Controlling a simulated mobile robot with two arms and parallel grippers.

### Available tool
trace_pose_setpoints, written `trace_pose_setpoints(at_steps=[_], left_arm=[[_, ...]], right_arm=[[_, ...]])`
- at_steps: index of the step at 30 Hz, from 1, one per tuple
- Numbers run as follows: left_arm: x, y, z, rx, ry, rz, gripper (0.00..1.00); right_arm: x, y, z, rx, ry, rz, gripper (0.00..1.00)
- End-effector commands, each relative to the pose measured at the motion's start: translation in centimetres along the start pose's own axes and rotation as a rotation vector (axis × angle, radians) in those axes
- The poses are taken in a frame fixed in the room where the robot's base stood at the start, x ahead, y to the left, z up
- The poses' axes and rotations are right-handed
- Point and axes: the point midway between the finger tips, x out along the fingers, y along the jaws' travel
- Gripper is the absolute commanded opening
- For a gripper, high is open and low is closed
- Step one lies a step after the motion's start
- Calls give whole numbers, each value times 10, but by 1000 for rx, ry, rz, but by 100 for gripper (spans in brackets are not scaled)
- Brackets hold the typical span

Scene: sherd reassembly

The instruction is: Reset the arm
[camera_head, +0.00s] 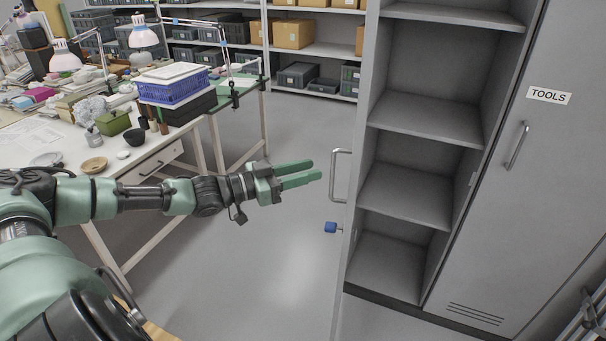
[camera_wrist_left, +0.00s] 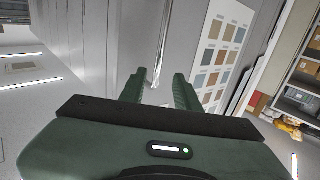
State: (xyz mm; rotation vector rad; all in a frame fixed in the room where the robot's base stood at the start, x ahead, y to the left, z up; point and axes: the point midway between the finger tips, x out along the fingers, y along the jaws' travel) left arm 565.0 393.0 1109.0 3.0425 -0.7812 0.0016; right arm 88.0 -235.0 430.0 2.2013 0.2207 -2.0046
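My left arm comes in from the left in the head view. Its green left gripper (camera_head: 316,169) is stretched out over open floor, just left of the cabinet door handle (camera_head: 340,175). Its two fingers are apart with nothing between them. In the left wrist view the left gripper (camera_wrist_left: 160,78) also shows two separate fingers with an empty gap. A gap shows between the fingertips and the handle in the head view, but the exact distance is hard to tell. My right gripper is not in view.
A grey cabinet (camera_head: 425,130) with empty shelves stands open at the right. A blue key tag (camera_head: 331,227) juts from its door edge. A cluttered worktable (camera_head: 165,140) stands left, with a blue basket (camera_head: 172,90). Floor (camera_head: 270,260) between them is clear.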

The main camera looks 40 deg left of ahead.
Motion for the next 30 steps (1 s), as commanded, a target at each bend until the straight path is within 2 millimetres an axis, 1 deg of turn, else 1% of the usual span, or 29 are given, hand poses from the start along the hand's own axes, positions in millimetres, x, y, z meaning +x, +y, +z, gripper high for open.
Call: trace_pose_setpoints(at_steps=[1,5,20,22,23,26,29,30], left_arm=[[-4,0,1,2,-2,0,32],[-8,0,0,0,0,-1,32],[-8,0,-1,0,2,-1,32],[-7,-2,3,1,-1,-6,32],[-7,-4,7,2,-5,-12,32],[-7,-17,38,14,-31,-55,32],[-10,-37,96,35,-93,-132,32],[-15,-44,126,44,-129,-169,32]], right_arm=[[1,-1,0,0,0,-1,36],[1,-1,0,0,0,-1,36],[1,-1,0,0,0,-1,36],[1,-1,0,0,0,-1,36],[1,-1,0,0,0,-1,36],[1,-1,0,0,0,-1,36],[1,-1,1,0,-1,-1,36],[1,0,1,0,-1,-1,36]])
